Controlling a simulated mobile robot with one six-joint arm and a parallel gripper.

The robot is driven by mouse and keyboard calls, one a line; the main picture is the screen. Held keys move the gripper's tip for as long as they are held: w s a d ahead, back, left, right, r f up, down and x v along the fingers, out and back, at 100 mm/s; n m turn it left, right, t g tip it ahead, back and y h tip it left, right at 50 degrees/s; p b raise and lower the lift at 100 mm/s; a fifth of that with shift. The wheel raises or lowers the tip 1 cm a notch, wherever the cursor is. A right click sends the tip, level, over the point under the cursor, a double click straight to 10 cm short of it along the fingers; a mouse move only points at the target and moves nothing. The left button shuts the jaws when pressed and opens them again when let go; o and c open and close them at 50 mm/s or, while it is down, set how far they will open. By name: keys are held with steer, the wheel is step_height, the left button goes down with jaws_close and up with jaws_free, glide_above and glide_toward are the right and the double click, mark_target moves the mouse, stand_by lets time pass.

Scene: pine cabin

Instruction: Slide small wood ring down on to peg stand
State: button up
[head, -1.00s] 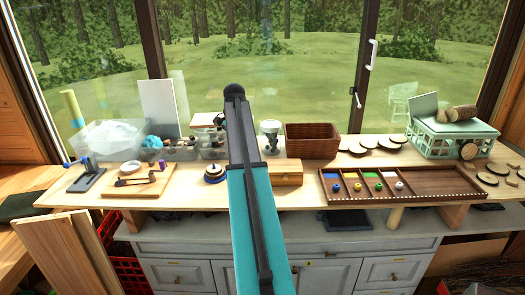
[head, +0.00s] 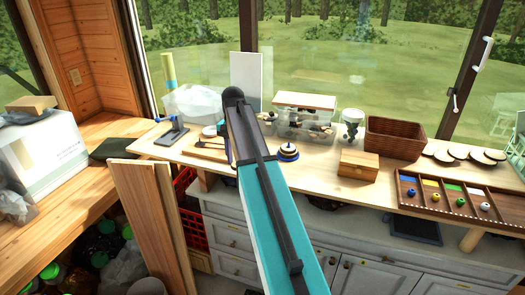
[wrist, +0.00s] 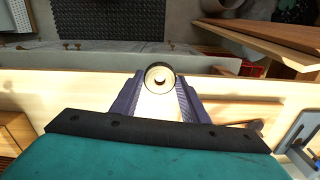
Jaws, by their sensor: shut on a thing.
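The peg stand (head: 288,153) stands on the workbench in the head view, just right of my arm, with rings stacked on it in dark and pale bands. My gripper (wrist: 160,82) is shut on a small round ring (wrist: 160,67), pale with a darker rim and a dark centre, in the wrist view. The ring is between the fingertips, near the front edge of the bench. In the head view my arm hides most of my gripper and the ring; only a bit of a dark finger shows, left of the peg stand. I cannot make out the peg stand in the wrist view.
A wooden box (head: 359,165) stands right of the peg stand, with a brown basket (head: 394,138) behind it. A clear bin (head: 305,122) stands behind the stand. A clamp (head: 172,132) is at the left bench end. Upright boards (head: 150,225) lean in front.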

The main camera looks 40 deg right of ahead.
steer(key=a+f+n+b, duration=0.3)
steer(key=a+f+b, duration=0.2)
steer(key=a, duration=0.5)
steer(key=w+a+f+n+b, duration=0.1)
steer(key=a+f+n+b, duration=0.2)
steer(key=a+f, duration=0.6)
steer(key=a+b, duration=0.2)
steer(key=shift+a+f+b, duration=0.15)
steer(key=shift+a+b, duration=0.1)
steer(key=shift+b, duration=0.1)
